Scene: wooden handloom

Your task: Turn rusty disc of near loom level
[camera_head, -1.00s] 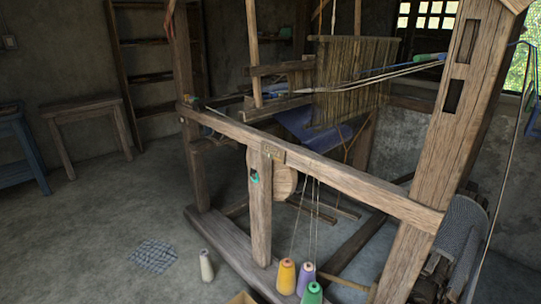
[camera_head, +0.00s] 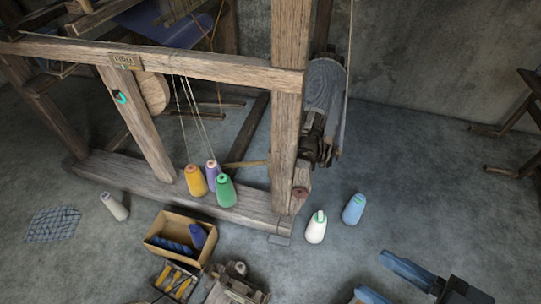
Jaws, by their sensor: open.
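The near wooden loom (camera_head: 285,120) fills the upper left and middle of the head view. A small reddish-brown disc (camera_head: 301,193) sits low on its right post, near the foot; it looks like the rusty disc, but its exact angle is too small to tell. My gripper (camera_head: 371,273) is at the bottom right edge, with two blue fingers apart and nothing between them. It is well to the right of and nearer than the disc, touching nothing. Part of the gripper is cut off by the frame.
An open box (camera_head: 160,250) and a dark mechanism (camera_head: 235,285) lie at the front.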

